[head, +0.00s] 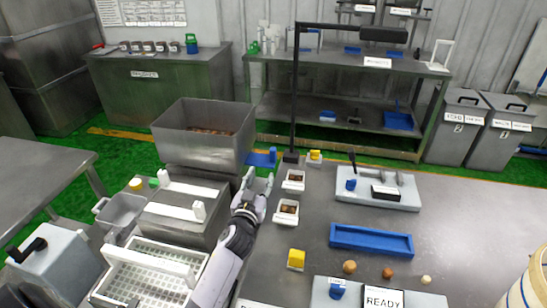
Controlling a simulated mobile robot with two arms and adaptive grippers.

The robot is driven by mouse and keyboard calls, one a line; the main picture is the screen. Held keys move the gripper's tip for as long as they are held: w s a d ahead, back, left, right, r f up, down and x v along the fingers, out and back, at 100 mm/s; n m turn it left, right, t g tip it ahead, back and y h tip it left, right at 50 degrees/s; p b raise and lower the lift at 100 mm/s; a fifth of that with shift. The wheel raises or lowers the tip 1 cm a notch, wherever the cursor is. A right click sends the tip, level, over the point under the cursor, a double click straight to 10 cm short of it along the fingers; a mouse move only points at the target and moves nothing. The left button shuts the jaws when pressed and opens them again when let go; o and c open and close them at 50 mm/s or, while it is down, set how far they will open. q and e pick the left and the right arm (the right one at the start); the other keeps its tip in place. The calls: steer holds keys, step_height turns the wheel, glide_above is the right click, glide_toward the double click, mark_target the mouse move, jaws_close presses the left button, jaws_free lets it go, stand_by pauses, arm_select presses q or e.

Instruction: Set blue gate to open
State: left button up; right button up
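A blue part (262,158), which looks like the blue gate, sits at the foot of the large grey metal bin, beside the table's far left corner. It has a flat plate and a small upright tab at its right end. Whether it is open or shut cannot be told. My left gripper (259,176) is just in front of and below it in the picture, fingers pointing toward it. The fingers are spread with nothing seen between them, and a gap shows between them and the blue part. My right gripper is out of view.
The large bin (202,116) holds brown pieces. Two small white trays (293,181) with brown contents stand right of my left gripper. A black lamp post (295,90) rises behind them. A blue tray (371,241) and yellow block (296,259) lie on the grey table.

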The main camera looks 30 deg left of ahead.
arm_select(q)
steer(key=f, duration=0.2)
steer(key=b, duration=0.1)
glide_toward(272, 153)
steer(key=w, duration=0.2)
steer(key=b+x, duration=0.1)
steer(key=x, duration=0.3)
steer(key=b+x, duration=0.2)
steer(key=x, duration=0.2)
steer(key=shift+s+a, duration=0.1)
steer(key=shift+a, duration=0.15)
steer(key=shift+w+a+r+b, duration=0.1)
steer(key=shift+w+b, duration=0.1)
steer(key=shift+w, duration=0.2)
steer(key=shift+w+a+r+b, duration=0.1)
steer(key=shift+w+b, duration=0.05)
steer(key=shift+w, duration=0.2)
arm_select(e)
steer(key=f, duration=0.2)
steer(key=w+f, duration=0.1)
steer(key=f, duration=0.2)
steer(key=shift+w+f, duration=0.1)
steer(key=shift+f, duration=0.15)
arm_select(q)
steer(key=shift+c, duration=0.5)
steer(key=c, duration=0.7)
jaws_close()
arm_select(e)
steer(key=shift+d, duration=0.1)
